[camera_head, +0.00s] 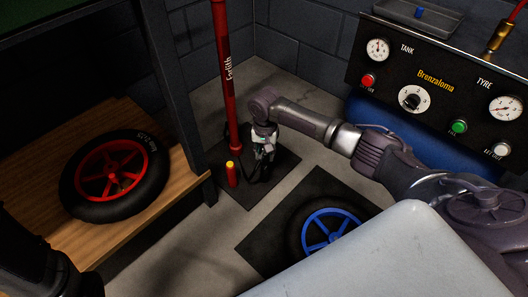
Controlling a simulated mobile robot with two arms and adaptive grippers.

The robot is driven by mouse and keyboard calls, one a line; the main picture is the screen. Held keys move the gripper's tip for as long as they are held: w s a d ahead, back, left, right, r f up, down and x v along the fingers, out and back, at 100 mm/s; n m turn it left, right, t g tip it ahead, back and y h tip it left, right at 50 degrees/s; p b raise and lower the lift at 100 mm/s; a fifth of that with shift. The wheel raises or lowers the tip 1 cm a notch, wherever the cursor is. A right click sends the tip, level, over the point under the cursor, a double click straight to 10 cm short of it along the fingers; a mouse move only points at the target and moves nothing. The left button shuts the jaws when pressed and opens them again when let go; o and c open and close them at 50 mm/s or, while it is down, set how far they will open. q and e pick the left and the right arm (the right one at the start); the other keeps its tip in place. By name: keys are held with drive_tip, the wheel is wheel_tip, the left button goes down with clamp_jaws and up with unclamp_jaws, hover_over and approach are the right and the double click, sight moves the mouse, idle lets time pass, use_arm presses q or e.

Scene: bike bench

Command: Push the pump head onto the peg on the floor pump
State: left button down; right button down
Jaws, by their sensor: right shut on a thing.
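The red floor pump (224,70), a tall tube with white lettering, stands near the back wall. A short red peg-like post with a yellow top (231,174) stands upright close to its foot, left of my right gripper. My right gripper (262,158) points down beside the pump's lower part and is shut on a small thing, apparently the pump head. The fingers and dark parts hide most of it. The held thing appears apart from the yellow-topped post. My left gripper is not in view.
A dark mat (283,172) lies under the pump area. A blue-spoked wheel (331,226) lies on another mat. A red-spoked wheel (110,171) lies on a wooden shelf (184,186). A gauge panel (440,82) stands at right. Bare floor shows between the mats.

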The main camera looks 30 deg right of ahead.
drive_tip(key=shift+f, duration=0.75)
drive_tip(key=c, duration=0.7)
unclamp_jaws()
wheel_tip(320, 180, up, 12)
drive_tip(key=shift+a+r, duration=0.1)
drive_tip(key=shift+a, duration=0.05)
drive_tip(key=shift+s, duration=0.1)
